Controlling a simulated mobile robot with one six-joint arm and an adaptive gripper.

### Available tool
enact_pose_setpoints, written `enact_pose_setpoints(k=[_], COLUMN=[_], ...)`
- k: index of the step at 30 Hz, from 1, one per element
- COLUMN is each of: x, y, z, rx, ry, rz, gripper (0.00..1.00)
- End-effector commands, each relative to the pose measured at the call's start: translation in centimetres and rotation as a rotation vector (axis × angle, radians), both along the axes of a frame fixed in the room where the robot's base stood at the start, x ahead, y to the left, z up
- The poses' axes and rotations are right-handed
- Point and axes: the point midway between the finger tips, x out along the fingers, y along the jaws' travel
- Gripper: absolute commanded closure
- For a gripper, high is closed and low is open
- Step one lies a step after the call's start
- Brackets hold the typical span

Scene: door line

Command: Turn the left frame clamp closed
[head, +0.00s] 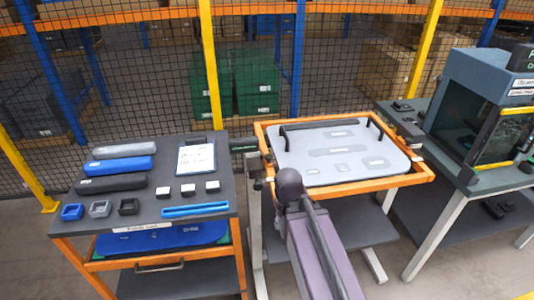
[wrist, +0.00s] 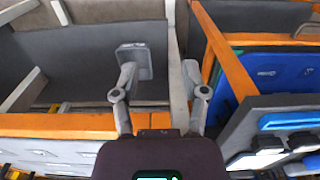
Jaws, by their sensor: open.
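The orange frame (head: 345,187) holds a light grey door panel (head: 340,152) with dark handles, lying flat on a stand. A small dark fitting (head: 268,160) on the frame's left rail looks like the left clamp; its turn angle is too small to tell. My gripper is open and empty in the wrist view (wrist: 162,70), its two grey fingers spread apart over the orange rail and a grey post. No clamp is clearly seen between the fingers. In the head view my arm's dark rounded end hides the gripper, close to the frame's left front corner.
An orange cart (head: 62,246) with blue and dark bars, small bins and a white sheet stands at left. A grey cabinet (head: 480,110) stands at right on another table. A mesh fence with yellow posts runs behind.

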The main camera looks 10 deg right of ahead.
Motion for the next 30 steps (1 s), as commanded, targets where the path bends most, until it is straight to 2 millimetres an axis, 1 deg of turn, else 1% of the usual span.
enact_pose_setpoints(k=[5, 8, 11, 14, 17, 20, 23, 30], x=[0.0, 0.1, 0.5, 1.5, 3.1, 5.4, 8.1, 15.5], y=[0.0, 0.0, 0.0, 0.0, 0.0, 0.0, -0.2, -0.2], z=[0.0, 0.1, 0.4, 1.1, 2.3, 3.8, 5.7, 10.5], rx=[0.0, 0.0, 0.0, 0.0, 0.0, 0.0, 0.0, 0.0], ry=[0.0, 0.0, 0.0, 0.0, 0.0, 0.0, 0.0, 0.0], rz=[0.0, 0.0, 0.003, 0.01, 0.022, 0.041, 0.059, 0.124], gripper=[0.43, 0.16, 0.16, 0.16, 0.16, 0.16, 0.16, 0.16])
